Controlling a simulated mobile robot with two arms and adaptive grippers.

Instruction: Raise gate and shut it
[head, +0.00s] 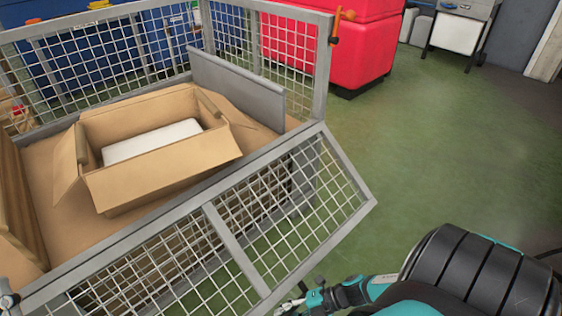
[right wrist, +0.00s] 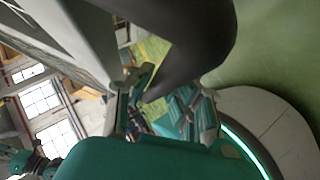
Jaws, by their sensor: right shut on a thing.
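The gate (head: 235,250) is a grey-framed wire mesh panel on the near side of a mesh cage. It is folded down and slants outward from the cage's near edge, not upright. My right gripper (head: 298,300) is at the gate's lower outer edge, near the bottom of the head view, and is shut on the gate's frame; the exact contact is small and partly hidden. In the right wrist view a pale grey bar (right wrist: 72,38), apparently the gate frame, runs beside the gripper (right wrist: 133,88).
An open cardboard box (head: 160,172) with a white item inside stands in the cage beside a grey panel (head: 235,85). A red container (head: 370,45) stands behind; the green floor (head: 450,140) at right is clear.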

